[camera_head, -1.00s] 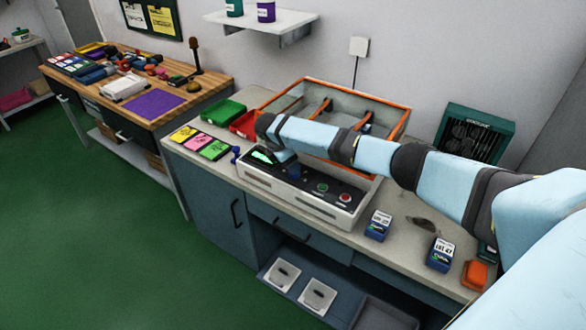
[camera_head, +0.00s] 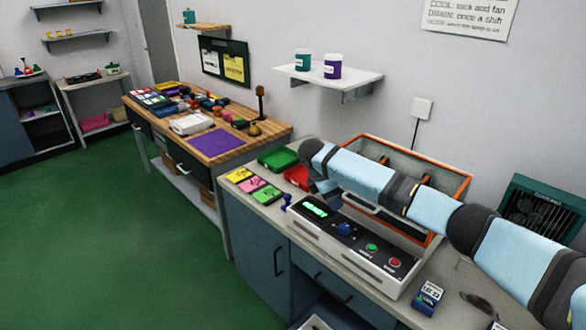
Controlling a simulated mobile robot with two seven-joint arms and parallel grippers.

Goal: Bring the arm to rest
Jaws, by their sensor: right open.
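My right arm (camera_head: 365,178) reaches in from the right, across the front of an orange-rimmed open box (camera_head: 460,190). Its dark wrist end is bent down, and my right gripper (camera_head: 324,187) hangs near the left end of the white control panel (camera_head: 352,250), just above its lit green display (camera_head: 314,207). The fingers are small and dark; I see nothing held in them. I cannot tell their exact gap above the panel. My left gripper is not in view.
The panel has a blue knob (camera_head: 344,229), a green button (camera_head: 371,247) and a red button (camera_head: 394,262). Green (camera_head: 277,158) and red (camera_head: 296,176) trays and coloured cards (camera_head: 259,190) lie to the left. A blue labelled block (camera_head: 429,296) stands at the front right. A shelf (camera_head: 330,75) hangs above.

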